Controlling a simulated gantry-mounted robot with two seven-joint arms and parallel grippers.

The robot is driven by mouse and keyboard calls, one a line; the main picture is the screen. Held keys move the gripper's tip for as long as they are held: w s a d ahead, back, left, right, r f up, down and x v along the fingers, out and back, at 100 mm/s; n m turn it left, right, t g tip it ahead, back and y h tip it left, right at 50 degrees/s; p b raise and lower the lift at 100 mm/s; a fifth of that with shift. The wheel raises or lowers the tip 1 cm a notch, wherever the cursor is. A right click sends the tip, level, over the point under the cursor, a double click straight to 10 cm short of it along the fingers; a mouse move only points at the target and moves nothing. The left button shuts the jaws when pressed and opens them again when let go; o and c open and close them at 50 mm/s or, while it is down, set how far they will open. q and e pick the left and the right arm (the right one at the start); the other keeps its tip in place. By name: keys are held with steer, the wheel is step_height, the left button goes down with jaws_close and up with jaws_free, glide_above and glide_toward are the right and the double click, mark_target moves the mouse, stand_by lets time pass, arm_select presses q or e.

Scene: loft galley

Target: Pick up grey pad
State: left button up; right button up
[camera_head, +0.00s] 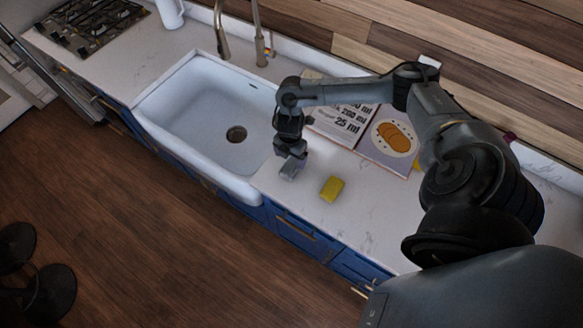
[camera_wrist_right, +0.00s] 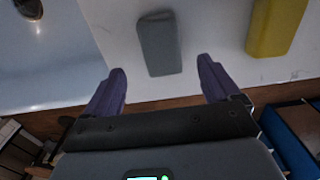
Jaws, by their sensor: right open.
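The grey pad (camera_wrist_right: 160,45) lies on the white countertop in the right wrist view, ahead of my right gripper and between the lines of its two fingers. It also shows in the head view (camera_head: 289,172), just right of the sink and partly under the gripper. My right gripper (camera_wrist_right: 162,84) is open, with its two purple fingertips apart and nothing between them. In the head view the right gripper (camera_head: 292,155) points down over the pad, and its fingers are hard to make out there. My left gripper is not in view.
A yellow sponge-like block (camera_head: 332,188) lies right of the pad, also in the right wrist view (camera_wrist_right: 275,25). The white sink (camera_head: 165,120) is to the left. An open book (camera_head: 388,140) lies behind. The counter's front edge is close to the pad.

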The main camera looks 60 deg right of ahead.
mark_target(291, 166)
steer(key=shift+s+d+f+p, duration=0.1)
steer(key=shift+f+p, duration=0.05)
steer(key=shift+f, duration=1.65)
steer(key=shift+s+d+f+p, duration=0.1)
steer(key=shift+f+p, duration=0.05)
steer(key=shift+f, duration=1.6)
steer(key=c, duration=1)
steer(key=shift+c, duration=0.2)
steer(key=shift+r, duration=0.1)
steer(key=shift+r, duration=0.7)
step_height(291, 166, up, 3)
steer(key=shift+w+f, duration=0.1)
steer(key=shift+f, duration=0.05)
steer(key=s+d+r, duration=0.1)
steer(key=s+r, duration=0.2)
steer(key=s, duration=0.2)
steer(key=s+d+r+b, duration=0.1)
steer(key=s+r, duration=0.2)
steer(key=s, duration=0.3)
steer(key=shift+s+d+r, duration=0.25)
steer(key=shift+d+r, duration=0.1)
steer(key=shift+r, duration=0.05)
